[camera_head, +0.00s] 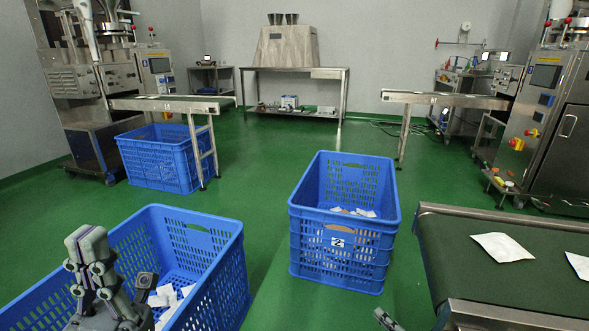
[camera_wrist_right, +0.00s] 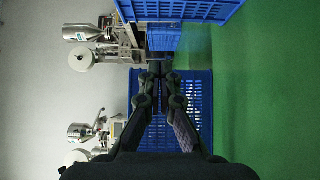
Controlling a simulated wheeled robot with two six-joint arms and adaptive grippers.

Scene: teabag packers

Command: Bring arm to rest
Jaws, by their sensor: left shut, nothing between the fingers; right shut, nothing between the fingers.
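My left gripper (camera_head: 86,240) is shut and empty, its fingers pointing up in front of the near-left blue crate. It hides part of that crate. Only the tip of my right gripper (camera_head: 384,317) shows at the bottom edge of the head view, left of the green conveyor. In the right wrist view, my right gripper (camera_wrist_right: 160,68) is shut with nothing between its fingertips. Its dark fingers stand in front of a blue crate (camera_wrist_right: 203,95), apparently some way beyond them.
The near-left crate (camera_head: 228,228) and the middle crate (camera_head: 340,238) hold several white packets. A green conveyor (camera_head: 450,240) at right carries two white packets (camera_head: 502,247). Another blue crate (camera_head: 160,160) stands under the far-left metal conveyor. Green floor (camera_head: 262,190) is clear between the crates.

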